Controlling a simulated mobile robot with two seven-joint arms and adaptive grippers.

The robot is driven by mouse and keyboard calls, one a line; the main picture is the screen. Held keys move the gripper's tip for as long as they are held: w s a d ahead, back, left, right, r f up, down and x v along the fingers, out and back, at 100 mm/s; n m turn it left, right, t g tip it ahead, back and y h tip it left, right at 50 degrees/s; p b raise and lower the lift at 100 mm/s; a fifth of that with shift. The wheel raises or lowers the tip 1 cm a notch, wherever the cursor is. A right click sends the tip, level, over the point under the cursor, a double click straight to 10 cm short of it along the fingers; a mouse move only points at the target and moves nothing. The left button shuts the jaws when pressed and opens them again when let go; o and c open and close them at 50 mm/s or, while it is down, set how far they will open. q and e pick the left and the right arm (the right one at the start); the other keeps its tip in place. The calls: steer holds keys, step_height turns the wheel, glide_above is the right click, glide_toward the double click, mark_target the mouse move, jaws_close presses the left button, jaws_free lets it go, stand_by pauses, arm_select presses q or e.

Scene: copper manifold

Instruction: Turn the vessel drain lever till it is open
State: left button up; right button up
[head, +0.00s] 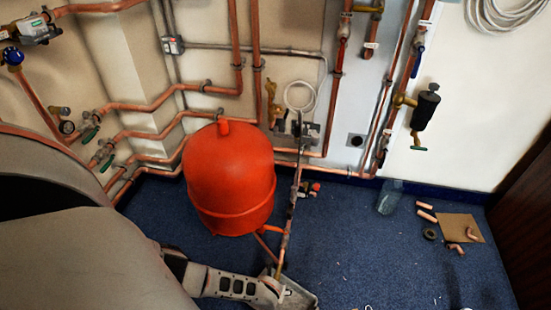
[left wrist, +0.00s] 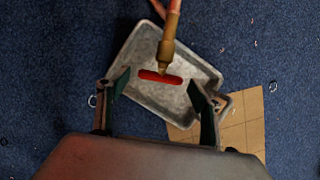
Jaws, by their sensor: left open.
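The vessel drain lever (left wrist: 160,77) is a short red bar in the left wrist view, lying crosswise to the pipe at the bottom of a brass valve (left wrist: 166,55). My left gripper (left wrist: 159,88) is open, with one dark finger on each side of the lever and gaps at both ends. In the head view my left gripper (head: 275,287) is at the foot of the thin vertical pipe (head: 290,215), and the lever is too small to make out. The red vessel (head: 230,175) stands just behind. My right gripper is in neither view.
A grey metal tray (left wrist: 135,100) lies on the blue floor below the valve, with cardboard (left wrist: 240,125) beside it. Copper pipes (head: 165,135) run along the wall behind. A clear container (head: 390,197) and loose copper fittings (head: 427,215) lie to the right.

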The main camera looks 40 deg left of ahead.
arm_select(q)
steer(key=c, duration=1.1)
steer(key=shift+a, duration=0.1)
steer(key=t+h+b, duration=0.1)
steer(key=h+b, duration=0.1)
steer(key=n+t+h+b, duration=0.1)
steer(key=s+a+t+h+b, duration=0.1)
steer(key=h+b, duration=0.1)
steer(key=shift+f+n+t+h+b, duration=0.25)
steer(key=shift+n+t+h+b, duration=0.05)
steer(key=shift+t, duration=0.1)
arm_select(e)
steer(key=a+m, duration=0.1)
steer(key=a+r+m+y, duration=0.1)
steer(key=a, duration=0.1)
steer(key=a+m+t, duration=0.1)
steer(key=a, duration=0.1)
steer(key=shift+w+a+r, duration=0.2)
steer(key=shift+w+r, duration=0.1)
